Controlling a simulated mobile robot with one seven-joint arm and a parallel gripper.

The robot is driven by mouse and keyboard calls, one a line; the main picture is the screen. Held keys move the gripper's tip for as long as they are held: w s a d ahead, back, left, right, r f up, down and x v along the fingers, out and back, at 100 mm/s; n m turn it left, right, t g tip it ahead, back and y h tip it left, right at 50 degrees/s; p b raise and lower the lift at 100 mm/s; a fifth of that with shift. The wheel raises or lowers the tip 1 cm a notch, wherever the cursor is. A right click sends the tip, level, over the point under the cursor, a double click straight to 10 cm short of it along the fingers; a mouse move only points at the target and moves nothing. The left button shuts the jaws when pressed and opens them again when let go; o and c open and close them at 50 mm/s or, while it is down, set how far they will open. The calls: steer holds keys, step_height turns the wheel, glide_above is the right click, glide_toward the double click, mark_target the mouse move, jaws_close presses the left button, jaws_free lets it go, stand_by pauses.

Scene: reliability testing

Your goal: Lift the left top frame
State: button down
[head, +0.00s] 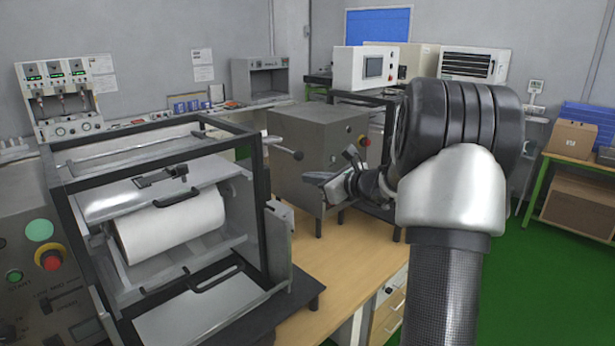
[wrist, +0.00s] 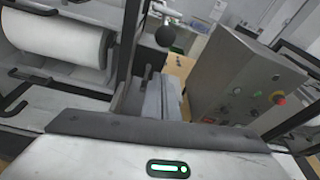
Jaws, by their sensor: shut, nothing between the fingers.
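The left top frame is a dark open box frame (head: 160,162) around a machine with a white roller (head: 170,228) on the left of the head view. In the wrist view one dark post of it (wrist: 128,55) shows at the upper left, with the roller (wrist: 55,42) behind it. My gripper (head: 324,180) is shut and empty, in the air to the right of the frame and apart from it. The arm hides part of its wrist.
A grey metal box (head: 318,140) stands behind my gripper. A lever with a black ball (head: 297,155) juts out between it and the frame. A control panel with a red button (head: 50,261) is at the left. Bare wooden tabletop (head: 345,250) lies below my gripper.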

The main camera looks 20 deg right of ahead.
steer(key=r+v, duration=0.1)
steer(key=v, duration=0.8)
steer(key=shift+r+b, duration=0.15)
steer(key=shift+b, duration=0.2)
steer(key=shift+w+a, duration=0.1)
steer(key=shift+a, duration=0.1)
